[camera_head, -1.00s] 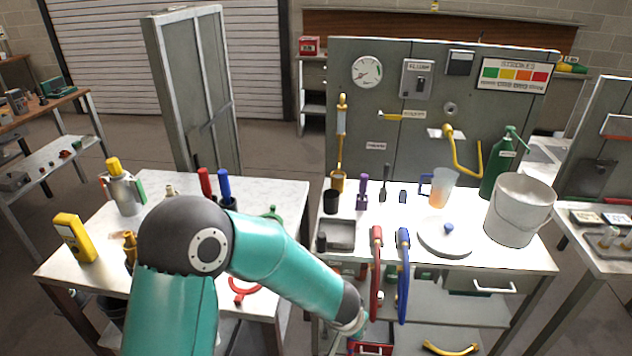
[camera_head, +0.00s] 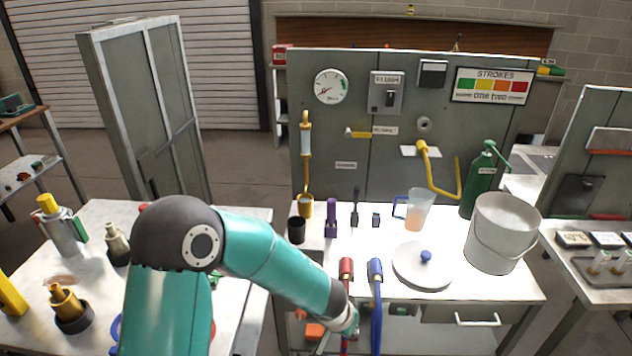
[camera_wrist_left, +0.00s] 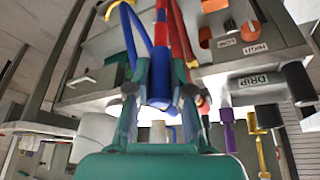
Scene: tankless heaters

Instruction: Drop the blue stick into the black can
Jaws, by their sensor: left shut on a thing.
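My left gripper (camera_wrist_left: 160,96) is shut on a blue cylinder, which I take to be the blue stick (camera_wrist_left: 159,82); it shows between the fingers in the wrist view. In the head view my left arm ends low at the right bench's front edge, and I cannot make out the fingers or the held stick there. A black can (camera_head: 297,230) stands upright on the bench's back left, beyond the end of my arm and apart from it. Two dark cylinders show at the right of the wrist view; I cannot tell which is this can. My right gripper is not in view.
A red hose (camera_head: 346,270) and a blue hose (camera_head: 376,272) hang over the bench edge close to my gripper. A purple tool (camera_head: 331,218), a lid (camera_head: 408,272), a jug (camera_head: 418,210) and a white bucket (camera_head: 503,232) stand on the bench. A table (camera_head: 95,290) is at left.

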